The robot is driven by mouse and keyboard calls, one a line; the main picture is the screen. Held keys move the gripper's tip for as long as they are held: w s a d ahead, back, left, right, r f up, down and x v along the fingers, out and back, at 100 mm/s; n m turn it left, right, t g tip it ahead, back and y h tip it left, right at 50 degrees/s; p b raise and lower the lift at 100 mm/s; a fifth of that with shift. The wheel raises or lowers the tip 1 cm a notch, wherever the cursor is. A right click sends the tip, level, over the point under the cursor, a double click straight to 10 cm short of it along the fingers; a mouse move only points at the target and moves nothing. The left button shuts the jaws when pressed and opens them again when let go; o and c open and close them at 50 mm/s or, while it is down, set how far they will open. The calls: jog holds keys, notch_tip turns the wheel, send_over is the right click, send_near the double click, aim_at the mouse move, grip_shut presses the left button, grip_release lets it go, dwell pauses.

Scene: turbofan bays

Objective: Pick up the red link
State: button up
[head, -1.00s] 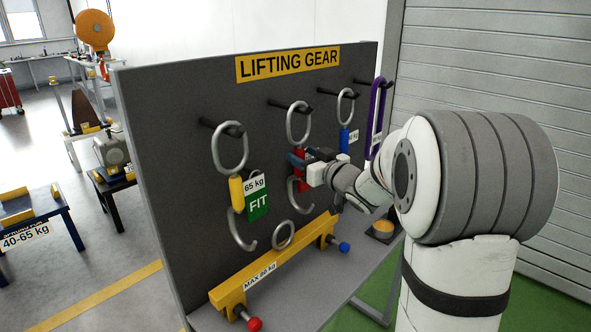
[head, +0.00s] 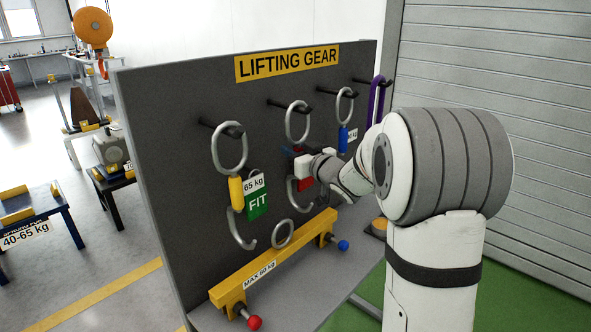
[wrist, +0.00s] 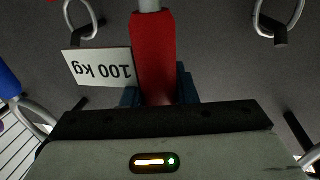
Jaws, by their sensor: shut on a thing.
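The red link (head: 306,184) hangs at the middle peg of the lifting gear board, with a steel ring (head: 298,122) above and a hook (head: 297,198) below. My gripper (head: 291,151) is at its red sleeve and hides part of it in the head view. In the wrist view the red sleeve (wrist: 153,50) runs down between the blue fingers of my gripper (wrist: 158,92), which is shut on it. A white 100 kg tag (wrist: 100,68) shows beside the sleeve. The ring still appears to be at the peg.
A yellow link (head: 236,192) with a 65 kg FIT tag hangs to the left, and a blue link (head: 343,138) to the right. A purple sling (head: 377,100) hangs beyond. A yellow beam (head: 275,262) lies on the shelf below.

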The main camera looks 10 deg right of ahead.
grip_shut()
jog(key=shift+r, duration=0.1)
jog(key=shift+s+d+r, duration=0.1)
jog(key=shift+s+r, duration=0.05)
jog(key=shift+r, duration=0.2)
notch_tip(320, 180, up, 6)
jog(key=d+v, duration=0.1)
jog(key=v, duration=0.8)
jog(key=w+d+v, duration=0.1)
jog(key=d+v, duration=0.1)
jog(key=v, duration=0.8)
jog(key=shift+w+d+r+b, duration=0.15)
jog(key=shift+d+b, duration=0.1)
jog(key=shift+b, duration=0.15)
jog(key=shift+w, duration=0.1)
